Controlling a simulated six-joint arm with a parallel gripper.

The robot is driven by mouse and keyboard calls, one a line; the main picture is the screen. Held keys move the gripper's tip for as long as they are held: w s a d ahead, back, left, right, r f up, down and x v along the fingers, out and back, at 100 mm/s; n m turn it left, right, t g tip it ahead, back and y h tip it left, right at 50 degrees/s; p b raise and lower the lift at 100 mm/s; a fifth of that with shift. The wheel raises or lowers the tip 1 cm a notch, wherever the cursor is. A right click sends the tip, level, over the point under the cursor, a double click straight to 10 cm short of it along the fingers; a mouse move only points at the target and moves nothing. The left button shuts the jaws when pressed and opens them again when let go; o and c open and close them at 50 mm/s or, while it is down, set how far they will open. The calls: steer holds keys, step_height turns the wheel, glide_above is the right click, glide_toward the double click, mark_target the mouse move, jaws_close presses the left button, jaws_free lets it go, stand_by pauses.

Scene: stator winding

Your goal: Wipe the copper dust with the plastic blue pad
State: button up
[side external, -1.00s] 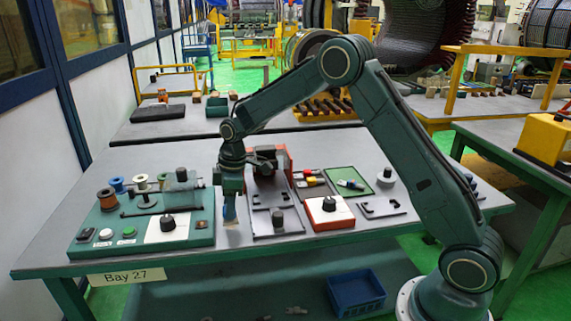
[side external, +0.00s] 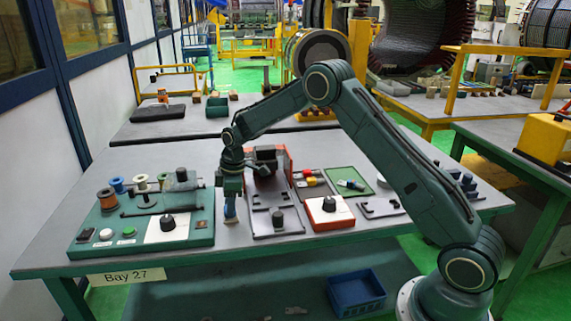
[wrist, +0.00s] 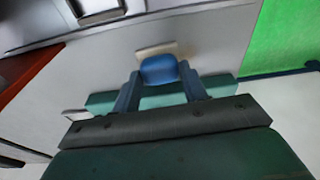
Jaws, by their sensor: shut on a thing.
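My gripper (side external: 231,190) points down over the grey bench, just right of the green winding station. In the wrist view its two blue fingers (wrist: 161,82) are shut on the blue plastic pad (wrist: 160,68). A pale beige edge shows beyond the pad, at its underside. In the side view the pad (side external: 231,208) is small and upright under the gripper, at or very close to the bench top; contact cannot be told for certain. I cannot make out the copper dust in either view.
The green station (side external: 140,240) with spools, buttons and a black knob stands left. A grey fixture plate (side external: 262,229), a red-and-white knob box (side external: 328,214) and a green tray (side external: 350,172) lie right. The bench's front edge (side external: 280,249) is near the pad.

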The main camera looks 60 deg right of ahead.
steer(key=shift+w+d, duration=0.45)
steer(key=shift+d, duration=0.05)
steer(key=shift+s+a, duration=2.5)
step_height(320, 180, up, 8)
steer(key=shift+r, duration=0.15)
steer(key=shift+w+d, duration=0.1)
